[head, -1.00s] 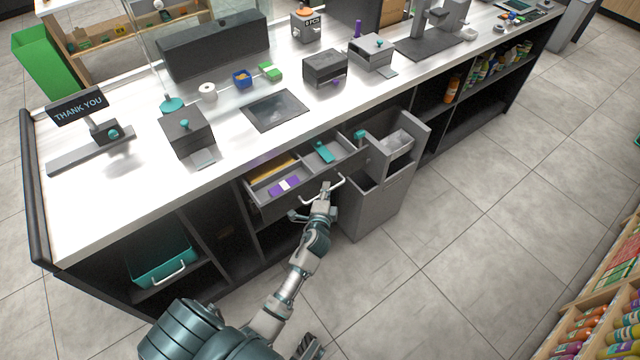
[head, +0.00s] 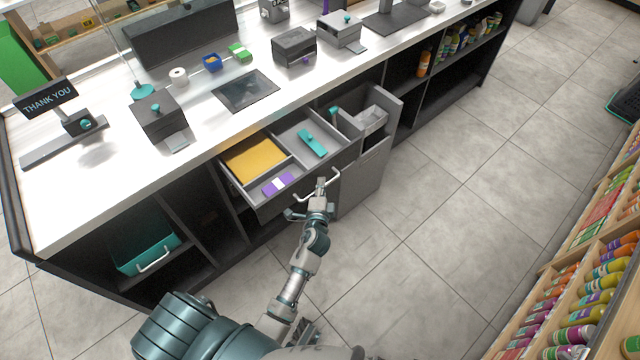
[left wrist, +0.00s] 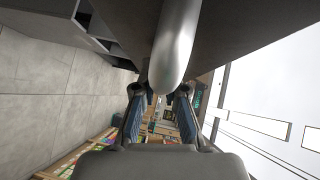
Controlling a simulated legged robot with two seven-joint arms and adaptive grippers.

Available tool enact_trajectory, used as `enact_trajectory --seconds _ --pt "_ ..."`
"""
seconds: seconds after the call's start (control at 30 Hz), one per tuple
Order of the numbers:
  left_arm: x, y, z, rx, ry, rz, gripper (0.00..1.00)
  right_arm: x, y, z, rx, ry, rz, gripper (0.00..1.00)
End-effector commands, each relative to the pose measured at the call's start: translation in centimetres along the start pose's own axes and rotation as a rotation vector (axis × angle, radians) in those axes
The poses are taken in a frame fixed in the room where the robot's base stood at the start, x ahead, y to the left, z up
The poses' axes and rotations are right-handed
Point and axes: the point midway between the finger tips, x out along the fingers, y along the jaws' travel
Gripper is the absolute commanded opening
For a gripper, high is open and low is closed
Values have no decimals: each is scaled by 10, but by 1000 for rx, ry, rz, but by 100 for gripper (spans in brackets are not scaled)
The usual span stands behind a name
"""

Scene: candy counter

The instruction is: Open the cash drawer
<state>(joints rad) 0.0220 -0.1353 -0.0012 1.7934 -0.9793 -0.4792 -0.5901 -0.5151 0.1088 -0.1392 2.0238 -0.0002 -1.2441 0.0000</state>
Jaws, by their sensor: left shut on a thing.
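The cash drawer (head: 258,197) under the counter is pulled out, with its divided inside showing. It holds a yellow flat item (head: 254,160), a purple and white item (head: 278,184) and a teal item (head: 312,143). My left gripper (head: 321,186) is at the drawer's front, shut on its pale bar handle (head: 335,174). In the left wrist view the handle (left wrist: 176,45) comes down as a thick, rounded grey bar between the gripper's two fingers (left wrist: 160,100). My right gripper is not in view.
A grey bin unit (head: 362,178) stands close to the drawer's right. A teal bin (head: 148,252) sits on the lower shelf at left. The white counter (head: 215,135) overhangs the drawer. Tiled floor (head: 440,220) is clear to the right; stocked shelves (head: 580,290) stand beyond.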

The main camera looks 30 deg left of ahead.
Motion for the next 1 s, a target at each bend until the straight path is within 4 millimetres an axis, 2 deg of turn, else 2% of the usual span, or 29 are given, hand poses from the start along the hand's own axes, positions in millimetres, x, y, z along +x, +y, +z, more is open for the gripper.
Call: enact_trajectory --seconds 0.07,0.1,0.13,0.43,0.53,0.67,0.9,1.0 --pt "1 -3 -4 -3 9 -6 0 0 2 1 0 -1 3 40" --pt "1 -3 -4 -3 9 -6 16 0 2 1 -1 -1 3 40" --pt "1 -3 -4 -3 9 -6 21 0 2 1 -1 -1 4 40" --pt "0 -2 -1 -2 5 -5 21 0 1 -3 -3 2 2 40" --pt "-7 -2 -1 -2 5 -4 21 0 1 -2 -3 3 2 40" --pt "-28 0 -1 -2 5 -2 21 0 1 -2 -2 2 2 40" --pt "-82 0 -1 -3 5 0 21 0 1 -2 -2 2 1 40" --pt "-99 1 -2 -4 6 1 21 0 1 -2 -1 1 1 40"
